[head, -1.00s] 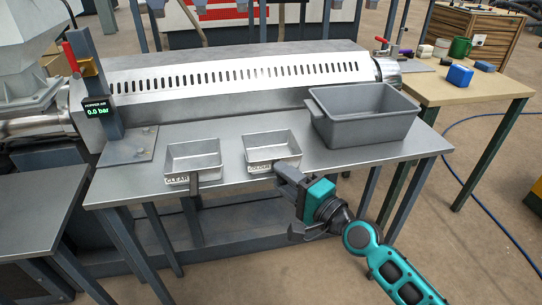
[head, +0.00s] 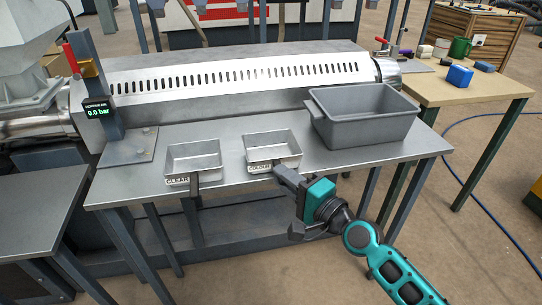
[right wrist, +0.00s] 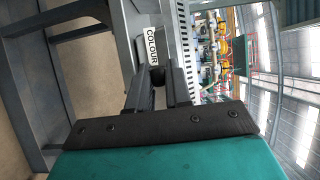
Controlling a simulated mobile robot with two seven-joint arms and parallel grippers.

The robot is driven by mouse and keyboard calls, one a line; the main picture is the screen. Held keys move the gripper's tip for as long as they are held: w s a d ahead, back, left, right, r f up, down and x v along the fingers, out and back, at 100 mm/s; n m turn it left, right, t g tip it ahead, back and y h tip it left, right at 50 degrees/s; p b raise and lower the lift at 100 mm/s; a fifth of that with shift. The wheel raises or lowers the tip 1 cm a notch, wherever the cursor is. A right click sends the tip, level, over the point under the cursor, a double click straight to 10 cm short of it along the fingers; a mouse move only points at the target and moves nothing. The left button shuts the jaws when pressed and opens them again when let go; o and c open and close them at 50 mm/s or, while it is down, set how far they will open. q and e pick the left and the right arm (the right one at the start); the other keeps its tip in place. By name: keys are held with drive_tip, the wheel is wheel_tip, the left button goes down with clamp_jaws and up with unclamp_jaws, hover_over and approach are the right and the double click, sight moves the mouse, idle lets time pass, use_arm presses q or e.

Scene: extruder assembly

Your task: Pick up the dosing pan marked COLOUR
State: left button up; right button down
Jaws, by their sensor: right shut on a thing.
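The dosing pan marked COLOUR (head: 272,151) is a small grey metal tray standing on the metal bench, right of the pan marked CLEAR (head: 193,160). My right gripper (head: 281,172) reaches it from the front right and is shut on the pan's front handle. In the right wrist view the COLOUR label (right wrist: 151,47) shows just beyond the fingers (right wrist: 158,82), with the dark handle end between them. The fingers hide most of the handle. My left gripper is not in view.
A large grey bin (head: 362,118) stands on the bench (head: 225,190) just right of the COLOUR pan. The slotted extruder barrel cover (head: 230,80) runs behind. A post with a pressure display (head: 98,111) stands at the left. Bench space between the pans is narrow.

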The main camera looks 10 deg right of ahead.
sight(287, 157)
drive_tip(key=shift+r+p, duration=0.55)
drive_tip(key=shift+r, duration=0.25)
wheel_tip(287, 157, up, 2)
drive_tip(key=shift+r+p, duration=0.1)
drive_tip(key=shift+p, duration=0.9)
drive_tip(key=shift+r+p, duration=0.4)
drive_tip(key=shift+p, duration=0.05)
drive_tip(key=shift+r+p, duration=1.05)
drive_tip(key=shift+r, duration=0.05)
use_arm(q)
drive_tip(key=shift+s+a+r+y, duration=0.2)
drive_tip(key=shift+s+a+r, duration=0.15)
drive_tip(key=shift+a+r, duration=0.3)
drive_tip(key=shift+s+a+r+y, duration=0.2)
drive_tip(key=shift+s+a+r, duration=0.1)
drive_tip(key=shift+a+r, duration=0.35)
